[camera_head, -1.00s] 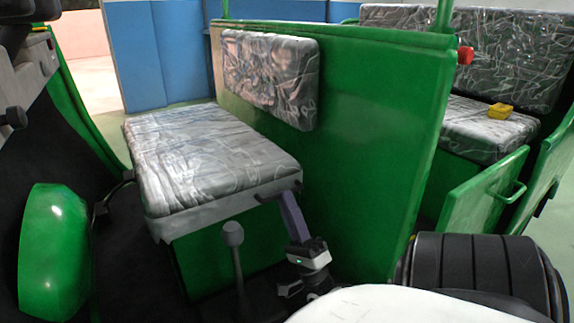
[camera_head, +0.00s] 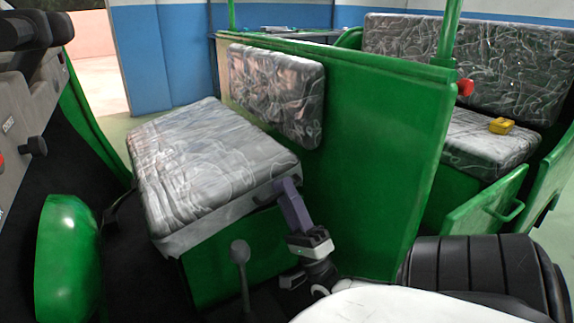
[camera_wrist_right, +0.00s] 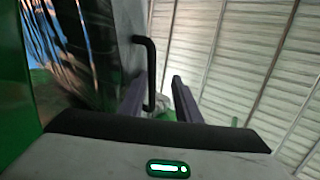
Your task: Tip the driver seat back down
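The driver seat (camera_head: 205,165) has a grey, plastic-wrapped cushion on a pale frame. It is tilted over the green seat box (camera_head: 235,255), with its side near the backrest raised. My right gripper (camera_head: 287,190) is at the seat's near right corner, its fingertips at the frame edge. In the right wrist view, a black bar handle (camera_wrist_right: 151,72) on the seat stands between the two spread purple fingers (camera_wrist_right: 158,100). The right gripper is open around the handle, not clamped on it. My left gripper is not in view.
The backrest (camera_head: 275,90) is on the green partition (camera_head: 380,140) behind the seat. A gear lever (camera_head: 240,255) stands close in front of the seat box. A yellow object (camera_head: 501,126) lies on the rear seat.

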